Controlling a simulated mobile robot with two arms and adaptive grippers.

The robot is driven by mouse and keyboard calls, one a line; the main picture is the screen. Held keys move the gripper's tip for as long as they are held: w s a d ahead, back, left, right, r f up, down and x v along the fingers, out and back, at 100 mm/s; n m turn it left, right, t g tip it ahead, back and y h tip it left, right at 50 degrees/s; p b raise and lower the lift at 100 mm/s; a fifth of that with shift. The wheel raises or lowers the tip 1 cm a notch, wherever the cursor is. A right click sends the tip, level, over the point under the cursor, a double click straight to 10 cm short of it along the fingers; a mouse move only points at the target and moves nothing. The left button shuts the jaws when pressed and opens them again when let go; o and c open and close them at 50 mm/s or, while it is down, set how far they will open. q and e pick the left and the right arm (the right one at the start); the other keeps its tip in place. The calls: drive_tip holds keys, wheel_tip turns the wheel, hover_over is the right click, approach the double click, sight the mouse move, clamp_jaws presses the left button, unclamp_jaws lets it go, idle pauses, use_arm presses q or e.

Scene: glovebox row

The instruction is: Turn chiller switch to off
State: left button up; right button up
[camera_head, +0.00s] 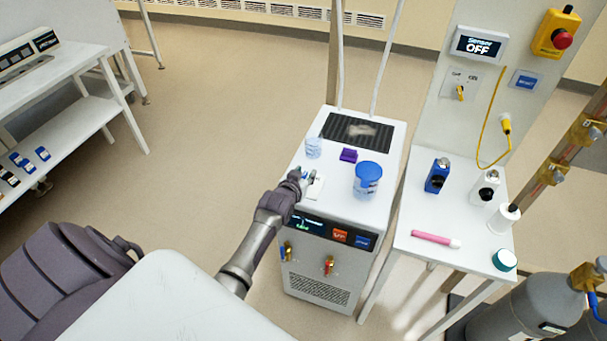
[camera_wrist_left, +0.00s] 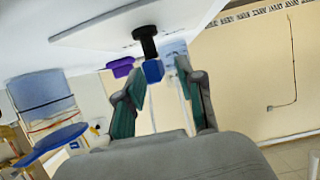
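The chiller (camera_head: 316,262) is a white box with a dark display (camera_head: 306,225) and two coloured buttons on its upper front. A small white switch plate (camera_head: 316,187) lies on its top near the left edge, partly hidden by my left gripper (camera_head: 303,178). In the left wrist view, the switch lever shows as a black stem (camera_wrist_left: 147,42) with a blue tip (camera_wrist_left: 153,71), standing out from the white plate (camera_wrist_left: 120,27). My left gripper (camera_wrist_left: 160,70) is open, its two green-padded fingers apart with the blue tip between their ends. Contact cannot be told. My right gripper is not in view.
A blue-lidded jar (camera_head: 367,181), a purple block (camera_head: 348,155) and a clear container (camera_head: 313,148) stand on the chiller. A side table (camera_head: 450,222) with bottles stands right. A wall panel holds a yellow switch (camera_head: 460,92) and a display reading "Sensor OFF" (camera_head: 479,46).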

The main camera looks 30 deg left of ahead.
use_arm(q)
drive_tip(key=v, duration=1.2)
drive_tip(key=shift+d+f, duration=0.1)
drive_tip(key=shift+f, duration=0.05)
